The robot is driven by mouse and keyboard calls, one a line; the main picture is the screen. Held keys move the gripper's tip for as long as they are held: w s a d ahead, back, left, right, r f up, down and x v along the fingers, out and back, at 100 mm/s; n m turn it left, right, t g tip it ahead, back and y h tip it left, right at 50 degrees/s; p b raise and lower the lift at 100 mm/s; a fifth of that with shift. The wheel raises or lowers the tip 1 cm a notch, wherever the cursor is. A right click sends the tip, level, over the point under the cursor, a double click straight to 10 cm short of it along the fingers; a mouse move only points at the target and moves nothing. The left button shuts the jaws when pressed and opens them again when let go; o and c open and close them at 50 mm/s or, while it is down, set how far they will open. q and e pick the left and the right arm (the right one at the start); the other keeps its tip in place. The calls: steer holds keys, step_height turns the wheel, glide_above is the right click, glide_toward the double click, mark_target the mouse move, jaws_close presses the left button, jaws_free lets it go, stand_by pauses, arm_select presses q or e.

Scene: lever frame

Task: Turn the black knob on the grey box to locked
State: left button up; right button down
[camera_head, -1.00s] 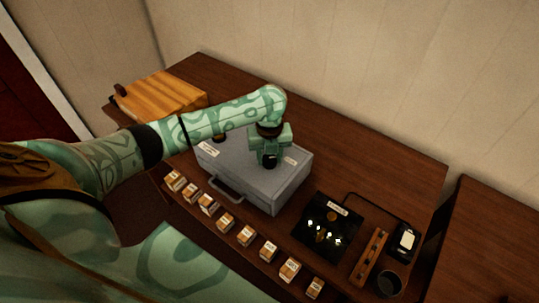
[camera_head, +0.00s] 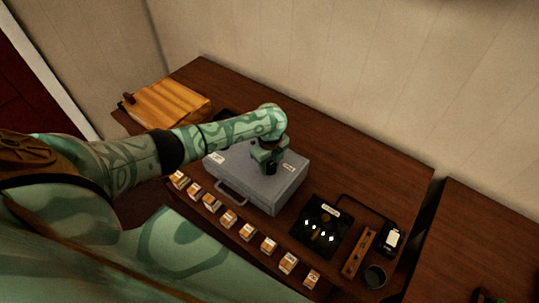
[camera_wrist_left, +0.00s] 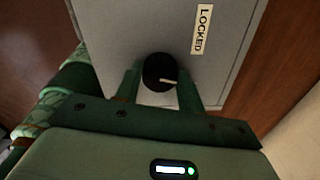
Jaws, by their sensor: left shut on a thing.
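The grey box (camera_head: 245,187) is a closed case with a front handle, lying on the brown table. The black knob (camera_wrist_left: 157,70) is on its top, between the fingers of my left gripper (camera_wrist_left: 160,82), which is shut on it. The knob's white pointer line points right in the wrist view, not straight at the LOCKED label (camera_wrist_left: 203,30), which lies up and to the right. In the head view my left gripper (camera_head: 269,167) reaches down on the box's right part and largely hides the knob. Another small label (camera_head: 217,158) shows at the box's left. My right gripper is not in view.
Several small labelled boxes (camera_head: 228,218) line the table's front edge. A black panel (camera_head: 320,228), a wooden bar (camera_head: 357,253), a dark cup (camera_head: 375,276) and a device with a lit screen (camera_head: 391,238) lie to the right.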

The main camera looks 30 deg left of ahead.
arm_select(q)
steer(key=n+p, duration=0.2)
steer(key=n, duration=0.1)
steer(key=shift+r, duration=0.2)
steer(key=n+p, duration=0.2)
steer(key=shift+n, duration=0.4)
steer(key=n+p, duration=0.2)
steer(key=n, duration=0.1)
steer(key=shift+f, duration=0.1)
steer(key=shift+f+n+p, duration=0.1)
steer(key=shift+n+p, duration=0.25)
steer(key=shift+n, duration=1.25)
steer(key=o, duration=1)
steer(key=shift+c, duration=0.2)
step_height(320, 180, up, 10)
steer(key=p, duration=0.7)
step_height(320, 180, up, 5)
steer(key=p, duration=0.1)
glide_above(270, 165)
steer(key=shift+r, duration=0.65)
